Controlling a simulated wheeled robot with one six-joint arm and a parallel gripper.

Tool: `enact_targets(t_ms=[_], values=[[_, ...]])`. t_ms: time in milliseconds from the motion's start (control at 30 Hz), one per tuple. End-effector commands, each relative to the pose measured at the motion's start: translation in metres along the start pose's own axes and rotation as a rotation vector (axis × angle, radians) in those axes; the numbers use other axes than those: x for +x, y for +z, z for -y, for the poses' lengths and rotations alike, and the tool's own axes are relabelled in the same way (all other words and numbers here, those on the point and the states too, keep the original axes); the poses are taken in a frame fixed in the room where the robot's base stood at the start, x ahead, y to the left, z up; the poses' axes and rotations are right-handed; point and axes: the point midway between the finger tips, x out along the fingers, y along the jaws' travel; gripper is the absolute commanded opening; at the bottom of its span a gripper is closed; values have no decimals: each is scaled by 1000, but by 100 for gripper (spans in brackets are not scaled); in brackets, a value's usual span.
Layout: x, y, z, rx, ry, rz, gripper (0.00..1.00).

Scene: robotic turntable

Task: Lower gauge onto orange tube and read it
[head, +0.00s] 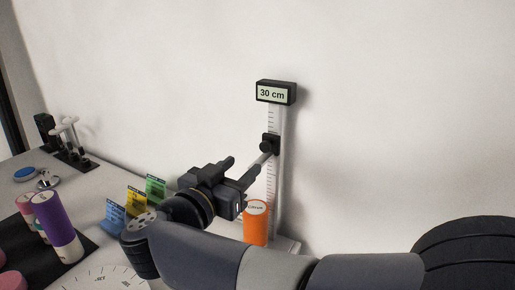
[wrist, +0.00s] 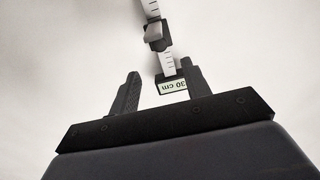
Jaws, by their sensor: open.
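The gauge is an upright white ruler (head: 272,185) against the wall. Its display (head: 276,93) at the top reads "30 cm". A black slider (head: 269,144) sits partway up the ruler, clearly above the orange tube (head: 256,224), which stands upright at the gauge's foot. My gripper (head: 248,160) is open and empty, left of the slider. In the wrist view my gripper (wrist: 161,67) has its fingers apart, with the display (wrist: 172,86) upside down between them and the slider (wrist: 157,36) beyond the tips. The orange tube is outside the wrist view.
A purple tube (head: 57,226) and pink tubes stand on a dark mat at the left. Blue, yellow and green cards (head: 135,200) stand behind my arm. A white dial (head: 100,278) is at the front.

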Motion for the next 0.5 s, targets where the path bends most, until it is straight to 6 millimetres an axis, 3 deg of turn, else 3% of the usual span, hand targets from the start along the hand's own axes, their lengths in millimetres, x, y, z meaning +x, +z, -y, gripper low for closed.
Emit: enact_targets(t_ms=[300,500], values=[[55,0,-1,1,5,1,45],[80,0,0,0,2,1,45]])
